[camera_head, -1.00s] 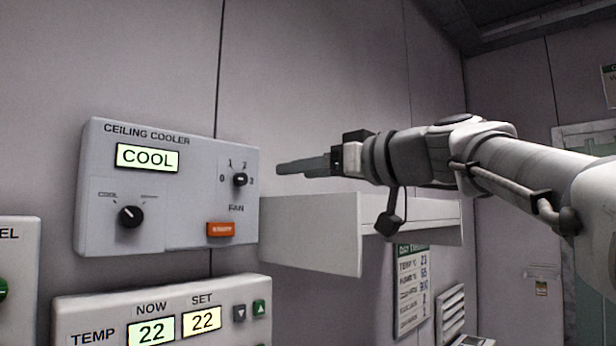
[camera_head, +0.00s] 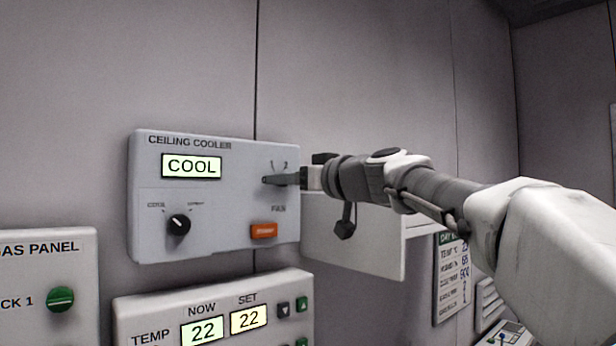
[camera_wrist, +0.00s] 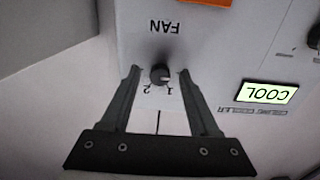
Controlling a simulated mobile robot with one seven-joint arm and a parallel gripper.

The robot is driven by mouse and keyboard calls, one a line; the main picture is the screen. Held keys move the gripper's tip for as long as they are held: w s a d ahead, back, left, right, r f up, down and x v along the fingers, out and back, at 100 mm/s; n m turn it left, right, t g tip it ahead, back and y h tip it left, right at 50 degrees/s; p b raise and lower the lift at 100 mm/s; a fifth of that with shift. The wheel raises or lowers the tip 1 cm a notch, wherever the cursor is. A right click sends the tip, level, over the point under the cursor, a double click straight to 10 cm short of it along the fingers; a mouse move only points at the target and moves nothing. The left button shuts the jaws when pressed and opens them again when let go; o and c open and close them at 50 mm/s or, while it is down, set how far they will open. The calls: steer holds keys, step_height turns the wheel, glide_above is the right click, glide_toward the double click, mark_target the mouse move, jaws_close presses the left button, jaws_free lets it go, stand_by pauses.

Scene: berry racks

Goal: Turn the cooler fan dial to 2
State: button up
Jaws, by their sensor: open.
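The ceiling cooler panel (camera_head: 215,222) is a pale grey wall box with a lit COOL display (camera_head: 191,166). Its fan dial (camera_wrist: 160,73) is a small dark round knob, seen upside down in the wrist view, with printed 1 and 2 beside it. A pale mark shows on the knob, but I cannot be sure which number it points at. My gripper (camera_wrist: 160,71) is open, one finger on each side of the dial, with gaps visible on both sides.
A black mode knob (camera_head: 178,225) and an orange button (camera_head: 264,231) are on the same panel. A temperature panel (camera_head: 150,310) is below and a gas panel (camera_head: 45,265) at left. A white shelf-like box (camera_head: 350,240) juts out just below my arm.

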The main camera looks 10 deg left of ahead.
steer(key=shift+c, duration=0.4)
jaws_close()
steer(key=m+p, duration=0.2)
steer(key=m, duration=2.1)
steer(key=shift+m, duration=0.3)
stand_by(0.4)
